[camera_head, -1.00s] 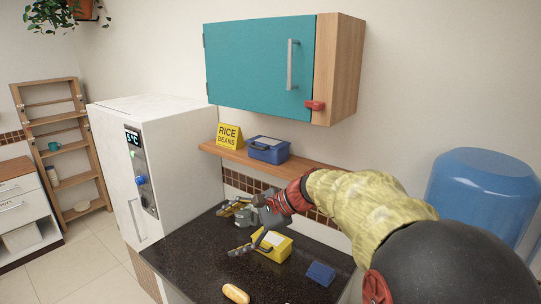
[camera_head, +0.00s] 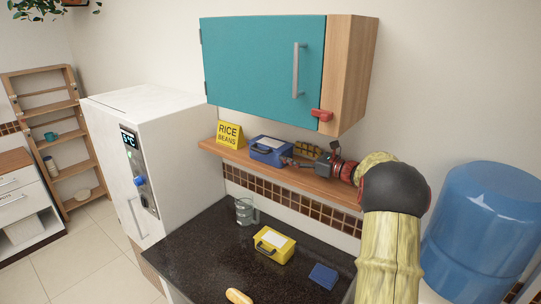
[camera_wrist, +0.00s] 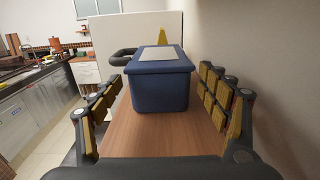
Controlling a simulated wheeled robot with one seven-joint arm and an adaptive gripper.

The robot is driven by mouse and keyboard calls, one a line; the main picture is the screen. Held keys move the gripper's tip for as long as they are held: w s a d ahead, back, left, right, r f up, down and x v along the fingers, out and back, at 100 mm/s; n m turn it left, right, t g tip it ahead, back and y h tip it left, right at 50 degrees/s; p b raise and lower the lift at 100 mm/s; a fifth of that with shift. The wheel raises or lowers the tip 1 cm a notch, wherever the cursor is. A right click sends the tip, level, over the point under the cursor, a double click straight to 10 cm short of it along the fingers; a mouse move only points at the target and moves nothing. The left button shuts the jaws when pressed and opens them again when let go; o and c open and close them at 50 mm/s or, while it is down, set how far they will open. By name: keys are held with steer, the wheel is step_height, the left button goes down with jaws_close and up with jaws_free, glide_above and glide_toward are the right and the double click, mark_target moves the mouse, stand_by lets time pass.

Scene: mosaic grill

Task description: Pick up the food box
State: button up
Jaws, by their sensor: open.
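A blue box (camera_head: 268,150) with a light label on its lid and a dark handle sits upright on the wooden shelf under the teal cabinet. My gripper (camera_head: 296,157) is at shelf height, just right of this box and pointing at it. In the wrist view the blue box (camera_wrist: 160,90) shows between my two spread fingers, with a gap on each side. The gripper is open and holds nothing. A yellow box (camera_head: 274,245) with a white label and dark handle stands on the dark counter below. Which box is the food box is not marked.
A yellow rice-and-beans sign (camera_head: 229,134) stands left of the blue box on the shelf (camera_head: 327,184). The cabinet (camera_head: 262,70) hangs above. A clear jug (camera_head: 245,211), a small blue item (camera_head: 323,275) and a bread-like item (camera_head: 238,296) are on the counter.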

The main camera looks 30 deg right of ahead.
mark_target(276, 147)
steer(key=x, duration=0.7)
steer(key=shift+w+a, duration=0.15)
steer(key=shift+w, duration=0.25)
steer(key=shift+s, duration=0.1)
steer(key=c, duration=1)
steer(key=shift+r, duration=0.1)
steer(key=shift+c, duration=0.6)
